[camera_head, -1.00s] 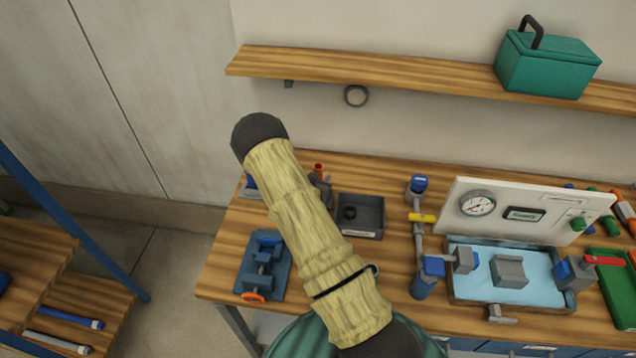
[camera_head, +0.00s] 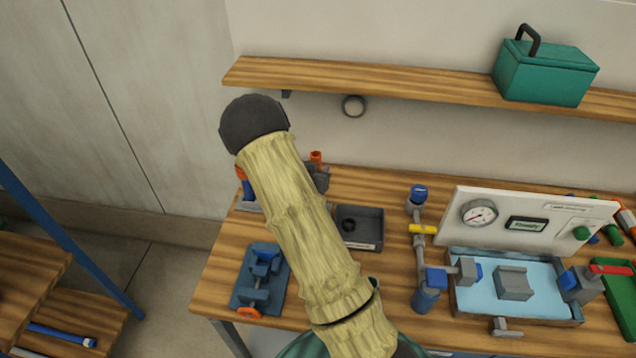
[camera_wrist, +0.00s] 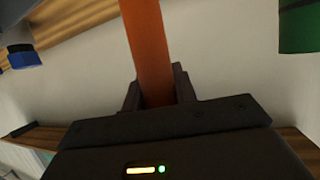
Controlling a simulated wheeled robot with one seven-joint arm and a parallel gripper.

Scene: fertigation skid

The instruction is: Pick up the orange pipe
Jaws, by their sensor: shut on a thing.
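The orange pipe (camera_wrist: 148,45) stands between the fingers of my gripper (camera_wrist: 158,92) in the wrist view. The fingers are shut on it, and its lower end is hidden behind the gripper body. In the head view a short orange end (camera_head: 316,157) shows just above a grey part of my gripper (camera_head: 320,178), at the back left of the bench. My arm hides most of the gripper and the rest of the pipe there.
On the wooden bench (camera_head: 390,185) are a blue vise (camera_head: 262,280), a dark tray (camera_head: 372,222), a valve pipe assembly (camera_head: 420,245) and a gauge panel (camera_head: 500,215). A shelf (camera_head: 400,78) with a teal toolbox (camera_head: 545,72) runs above. A blue-ended object (camera_wrist: 22,55) and a green one (camera_wrist: 298,28) flank the pipe.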

